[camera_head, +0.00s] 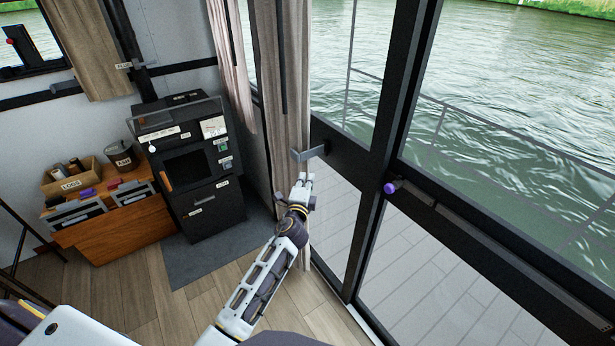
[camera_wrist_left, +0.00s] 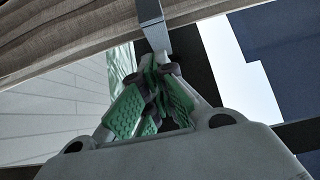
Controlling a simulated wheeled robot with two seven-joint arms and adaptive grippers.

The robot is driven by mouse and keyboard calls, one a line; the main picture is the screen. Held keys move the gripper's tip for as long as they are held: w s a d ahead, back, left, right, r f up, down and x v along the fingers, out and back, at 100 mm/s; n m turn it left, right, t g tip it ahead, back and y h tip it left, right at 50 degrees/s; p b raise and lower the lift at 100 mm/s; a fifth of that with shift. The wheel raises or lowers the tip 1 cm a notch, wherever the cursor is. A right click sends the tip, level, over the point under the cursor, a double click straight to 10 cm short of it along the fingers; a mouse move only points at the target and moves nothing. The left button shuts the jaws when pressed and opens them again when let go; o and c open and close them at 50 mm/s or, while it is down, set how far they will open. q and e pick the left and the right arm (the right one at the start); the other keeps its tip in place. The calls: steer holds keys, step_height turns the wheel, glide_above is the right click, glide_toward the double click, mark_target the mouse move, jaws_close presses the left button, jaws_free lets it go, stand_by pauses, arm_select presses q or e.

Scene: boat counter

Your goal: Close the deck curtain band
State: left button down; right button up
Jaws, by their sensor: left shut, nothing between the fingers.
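The deck curtain (camera_head: 282,90) is a tall beige drape hanging beside the glass deck door. The band (camera_head: 310,152) is a short grey strip that sticks out from the curtain toward the door. My left gripper (camera_head: 304,178) is just below the band, in front of the lower curtain. In the left wrist view, the band (camera_wrist_left: 151,22) comes down from the curtain (camera_wrist_left: 70,35) to the fingertips of the left gripper (camera_wrist_left: 163,68). The fingers are together with nothing between them; I cannot tell whether they touch the band. My right gripper is out of view.
A dark door frame (camera_head: 381,150) with a purple-ended handle (camera_head: 391,188) stands right of the curtain. A black machine (camera_head: 205,190) and a wooden cabinet (camera_head: 130,232) with a box (camera_head: 72,178) stand left. Another curtain (camera_head: 85,50) hangs far left.

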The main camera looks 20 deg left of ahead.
arm_select(q)
steer(key=shift+s+d+b, duration=0.15)
steer(key=shift+s+d, duration=0.05)
steer(key=shift+s, duration=1.1)
steer(key=shift+s+d+b, duration=0.15)
steer(key=shift+s, duration=1.1)
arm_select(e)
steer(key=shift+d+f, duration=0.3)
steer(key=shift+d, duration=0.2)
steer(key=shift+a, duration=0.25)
